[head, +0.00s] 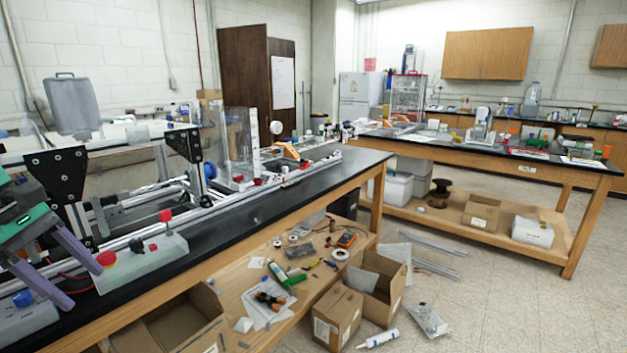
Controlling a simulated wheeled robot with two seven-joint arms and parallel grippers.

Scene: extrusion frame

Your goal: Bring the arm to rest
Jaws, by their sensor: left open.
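My left gripper (84,286) shows at the left edge in the head view, with a dark and green body and two purple fingers. The fingers are spread apart and point down to the right, with nothing seen between them. It appears in front of the extrusion frame (150,228), a set of long metal rails with black brackets on the black bench top. A pale box with a red button (106,258) shows right beside the fingertips; I cannot tell whether they touch it. My right gripper is not in view.
The black workbench (255,215) runs back to the right. Its lower shelf holds tools and papers. Cardboard boxes (338,315) and a white tube (378,339) are on the floor. A second bench (480,155) stands behind. Floor at the right is clear.

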